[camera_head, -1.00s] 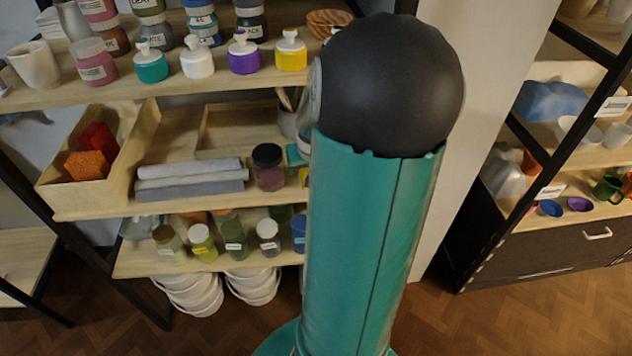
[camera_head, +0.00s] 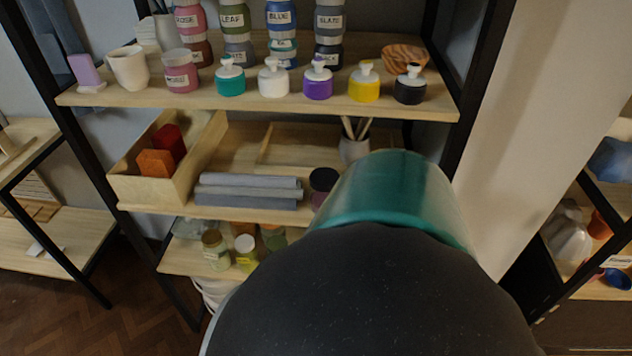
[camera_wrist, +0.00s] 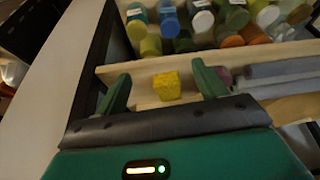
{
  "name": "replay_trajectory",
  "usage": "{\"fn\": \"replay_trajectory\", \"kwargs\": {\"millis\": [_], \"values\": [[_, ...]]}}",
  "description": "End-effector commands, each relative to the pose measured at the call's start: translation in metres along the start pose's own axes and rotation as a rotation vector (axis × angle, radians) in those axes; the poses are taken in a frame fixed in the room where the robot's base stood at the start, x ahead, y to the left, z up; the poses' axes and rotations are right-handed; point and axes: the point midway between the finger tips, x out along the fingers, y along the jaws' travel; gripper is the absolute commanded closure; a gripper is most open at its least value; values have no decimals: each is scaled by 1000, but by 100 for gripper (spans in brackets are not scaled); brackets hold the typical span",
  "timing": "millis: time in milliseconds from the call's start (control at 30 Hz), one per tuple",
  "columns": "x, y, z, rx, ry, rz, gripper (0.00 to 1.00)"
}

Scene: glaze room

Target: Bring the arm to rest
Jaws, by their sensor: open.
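In the wrist view my gripper (camera_wrist: 162,80) is open. Its two green fingers stand wide apart with nothing held between them. A yellow block (camera_wrist: 167,86) lies on a pale wooden shelf (camera_wrist: 135,73) beyond the fingers, showing in the gap and apart from both. In the head view my arm's green and black links (camera_head: 385,270) fill the lower middle, close to the camera. My gripper does not show there, and my arm hides the right part of the middle and lower shelves.
The shelf rack's upper board (camera_head: 250,98) carries jars and pump bottles (camera_head: 318,82). Below are a wooden box (camera_head: 150,187) with red and orange blocks, grey rolls (camera_head: 248,190) and a brush cup (camera_head: 354,148). Another rack (camera_head: 600,210) stands right. Open floor (camera_head: 130,300) shows lower left.

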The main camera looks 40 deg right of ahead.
Motion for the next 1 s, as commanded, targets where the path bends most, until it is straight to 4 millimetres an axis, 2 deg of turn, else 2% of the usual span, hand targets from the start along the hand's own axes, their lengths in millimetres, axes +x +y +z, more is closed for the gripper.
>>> {"fn": "replay_trajectory", "kwargs": {"millis": [167, 667, 767, 833, 1000], "values": [[-3, 0, 8, 1, 0, -1, 29], [-3, -3, 7, -6, -1, -5, 29], [-4, -22, 2, -41, -5, -28, 29], [-5, -46, -4, -83, -12, -58, 29], [-14, -127, -8, -224, -45, -153, 29]]}}
